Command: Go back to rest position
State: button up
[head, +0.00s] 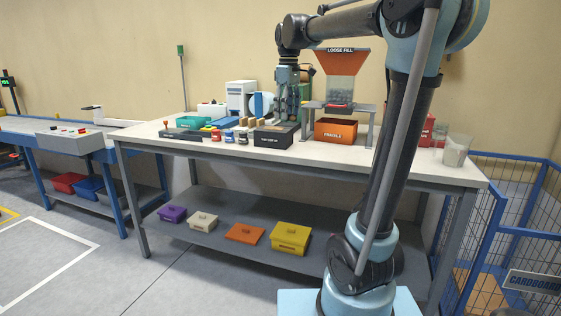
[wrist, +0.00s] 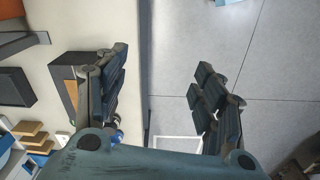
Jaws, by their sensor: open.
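My gripper (head: 289,115) hangs fingers down over the workbench (head: 225,152) in the head view, in front of the loose-fill hopper and to its left. In the wrist view my gripper (wrist: 158,95) has its two fingers wide apart, with nothing between them. The bench's front edge and the grey floor (wrist: 245,55) show between and beyond the fingers. In the head view a black box (head: 273,138) stands near the bench's front edge, close below the gripper; I cannot tell the exact gap.
The orange hopper (head: 342,60) stands over an orange bin (head: 335,137). A teal tray (head: 192,122) and several small jars are left on the bench. A clear container (head: 456,150) stands at the right end. A blue wire cage (head: 515,190) is at the right. Floor in front is clear.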

jog(key=s+d+f+m, duration=0.4)
jog(key=s+d+f, duration=0.1)
jog(key=s+f, duration=0.4)
jog(key=s+d+f+m+t, duration=0.1)
jog(key=s+d+f+m, duration=0.2)
jog(key=s+d+f, duration=0.3)
jog(key=s+d+f+m+t, duration=0.1)
jog(key=s+d+f+m, duration=0.3)
jog(key=s+f, duration=0.8)
notch_tip(320, 180, down, 4)
jog(key=shift+s+d+f+m, duration=0.15)
jog(key=shift+d+m, duration=0.15)
jog(key=shift+d, duration=0.35)
jog(key=shift+w+f, duration=0.1)
jog(key=shift+w, duration=0.35)
jog(key=shift+c, duration=0.4)
